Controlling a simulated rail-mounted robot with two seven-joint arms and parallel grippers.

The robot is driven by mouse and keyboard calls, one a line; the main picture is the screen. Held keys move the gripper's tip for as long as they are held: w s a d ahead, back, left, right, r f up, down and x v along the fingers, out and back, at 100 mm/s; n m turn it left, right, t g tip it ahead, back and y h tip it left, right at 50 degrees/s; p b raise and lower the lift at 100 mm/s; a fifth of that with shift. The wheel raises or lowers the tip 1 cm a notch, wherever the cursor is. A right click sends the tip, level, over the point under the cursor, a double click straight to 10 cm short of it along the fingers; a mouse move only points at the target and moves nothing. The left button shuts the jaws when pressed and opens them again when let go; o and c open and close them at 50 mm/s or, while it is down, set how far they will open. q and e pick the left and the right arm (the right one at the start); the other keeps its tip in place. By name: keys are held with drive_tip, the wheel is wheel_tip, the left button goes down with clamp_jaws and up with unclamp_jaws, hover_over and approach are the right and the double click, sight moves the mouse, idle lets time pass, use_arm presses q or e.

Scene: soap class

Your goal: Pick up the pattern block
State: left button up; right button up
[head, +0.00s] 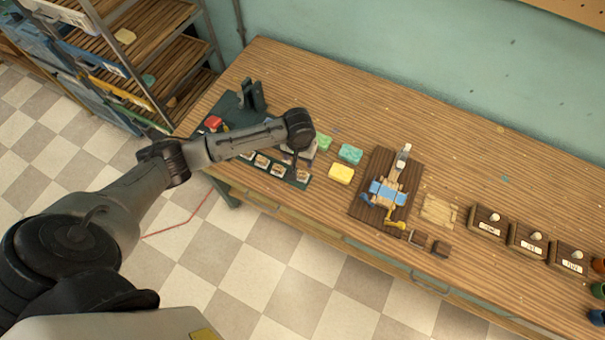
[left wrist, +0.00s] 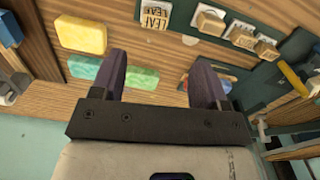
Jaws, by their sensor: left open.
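Several small pale wooden blocks sit on cards in a row along the front of a dark green board (head: 228,112). I take these to be the pattern blocks. One block (head: 262,161) is near the middle of the row. In the left wrist view, blocks (left wrist: 210,22) stand at the upper right beside white cards marked LEAF (left wrist: 155,14). My right gripper is not in view.
Yellow (head: 341,173), teal (head: 350,154) and green (head: 323,141) soap bars lie just right of the gripper. A dark wooden board with a press (head: 385,190) stands farther right. The back table strip is clear.

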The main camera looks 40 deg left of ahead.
sight(302, 173)
use_arm(q)
wheel_tip(302, 173, down, 6)
drive_tip(key=shift+f+b, duration=0.1)
drive_tip(key=shift+b, duration=0.2)
drive_tip(key=f, duration=0.4)
drive_tip(key=shift+w+d+f, duration=0.1)
drive_tip(key=shift+w+d, duration=0.15)
drive_tip(key=shift+d, duration=0.1)
drive_tip(key=shift+f, duration=0.45)
drive_tip(key=shift+c, duration=0.2)
drive_tip(key=c, duration=1)
drive_tip(key=shift+o, duration=0.2)
drive_tip(key=shift+r, duration=0.1)
